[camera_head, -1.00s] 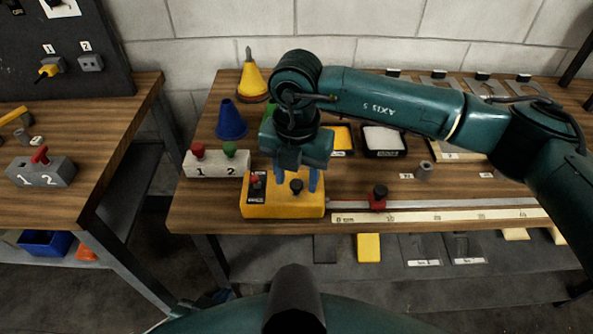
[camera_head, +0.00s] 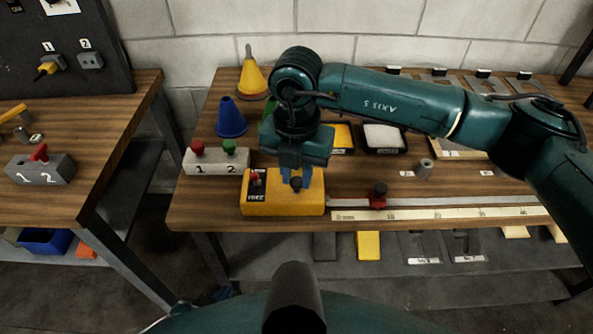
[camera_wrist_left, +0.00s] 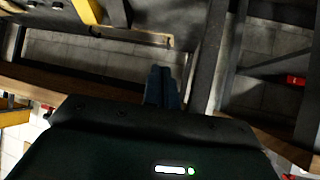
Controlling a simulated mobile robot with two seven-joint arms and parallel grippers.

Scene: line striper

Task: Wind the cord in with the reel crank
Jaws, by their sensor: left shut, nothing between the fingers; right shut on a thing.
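The yellow reel box (camera_head: 260,208) sits at the front edge of the right bench. A small lever with a red knob (camera_head: 255,178) stands on a black labelled plate on its top left. The dark crank knob (camera_head: 296,184) rises from its top right. My right gripper (camera_head: 296,180) points down over the box and is shut on this knob; its fingers partly hide the crank. My left gripper (camera_wrist_left: 163,88) is shut and empty in the left wrist view.
A grey block (camera_head: 216,162) with red and green knobs marked 1 and 2 stands just behind left of the box. A blue cone (camera_head: 231,118) and a yellow cone (camera_head: 253,78) stand behind it. A small grey cylinder (camera_head: 424,168) stands behind the ruler.

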